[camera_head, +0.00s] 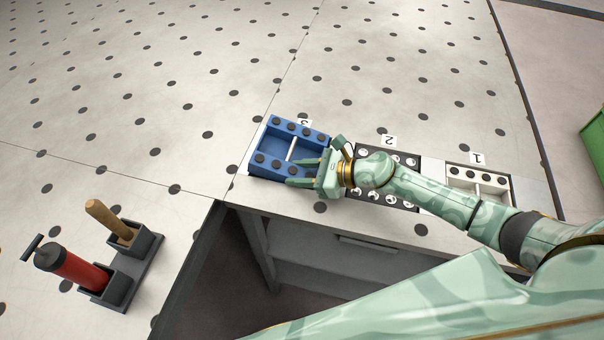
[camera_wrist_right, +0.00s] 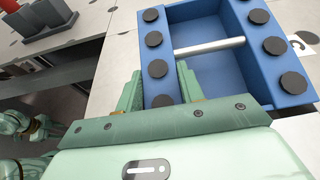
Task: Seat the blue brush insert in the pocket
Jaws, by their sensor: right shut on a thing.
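The blue brush insert (camera_head: 273,149) is an open box with black round pads on two opposite walls and a pale bar across the middle. It is at the place marked 3 and appears to stand higher than the inserts to its right. My right gripper (camera_head: 303,172) is shut on its near padded wall. In the right wrist view the gripper (camera_wrist_right: 160,88) has one finger on each side of that wall of the insert (camera_wrist_right: 215,68). The pocket under the insert is hidden, so I cannot tell how deep it sits. My left gripper is not in view.
A dark insert (camera_head: 409,160) with white pads at place 2 is partly covered by my right arm. A white insert (camera_head: 480,180) with black pads is at place 1. A grey holder (camera_head: 137,266) at the lower left carries a red tool (camera_head: 75,267) and a wooden handle (camera_head: 106,217). The dotted table behind is clear.

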